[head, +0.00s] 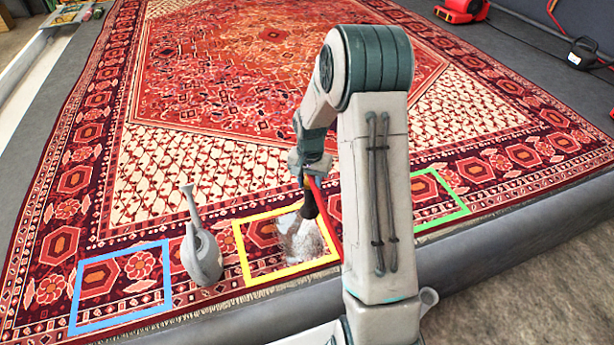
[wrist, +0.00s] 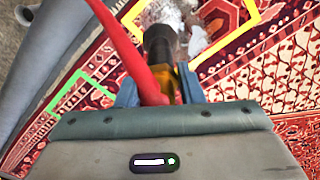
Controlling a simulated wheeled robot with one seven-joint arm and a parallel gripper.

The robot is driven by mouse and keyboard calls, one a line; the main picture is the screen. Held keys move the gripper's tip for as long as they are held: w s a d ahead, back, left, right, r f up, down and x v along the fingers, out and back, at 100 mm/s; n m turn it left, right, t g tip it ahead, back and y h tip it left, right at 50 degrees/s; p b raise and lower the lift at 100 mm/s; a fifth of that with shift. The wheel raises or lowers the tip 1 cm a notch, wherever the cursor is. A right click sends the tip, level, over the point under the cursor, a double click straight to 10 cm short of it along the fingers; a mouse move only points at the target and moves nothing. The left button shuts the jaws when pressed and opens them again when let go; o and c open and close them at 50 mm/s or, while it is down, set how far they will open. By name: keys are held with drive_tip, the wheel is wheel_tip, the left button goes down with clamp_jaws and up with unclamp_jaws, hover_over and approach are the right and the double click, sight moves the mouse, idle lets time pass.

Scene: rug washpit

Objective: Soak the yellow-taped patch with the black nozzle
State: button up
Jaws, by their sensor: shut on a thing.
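The yellow-taped patch (head: 241,254) is a yellow square outline on the rug's near border; part of its tape shows in the wrist view (wrist: 252,12). My gripper (wrist: 158,88) is shut on the black nozzle (wrist: 160,42), which has a red hose (wrist: 125,45) attached. In the head view the nozzle (head: 309,205) points down over the right part of the yellow square. Whitish spray or wetness (head: 305,240) covers the right half of the square below the tip. The left part looks dry and patterned. My arm hides part of the hose and gripper.
A blue-taped square (head: 78,290) lies left and a green-taped square (head: 436,180) right. A red machine (head: 460,10) and a dark kettlebell-shaped object (head: 582,52) are at the back right.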

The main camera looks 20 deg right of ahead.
drive_tip(key=shift+s, duration=2.7)
drive_tip(key=shift+a+b, duration=0.65)
drive_tip(key=shift+a, duration=3.35)
drive_tip(key=shift+w+p, duration=1.95)
drive_tip(key=shift+w, duration=10.1)
drive_tip(key=shift+a, duration=4)
drive_tip(key=s+b, duration=0.3)
drive_tip(key=s, duration=2)
drive_tip(key=shift+s+d+b, duration=0.15)
drive_tip(key=shift+s+b, duration=0.2)
drive_tip(key=shift+s, duration=0.05)
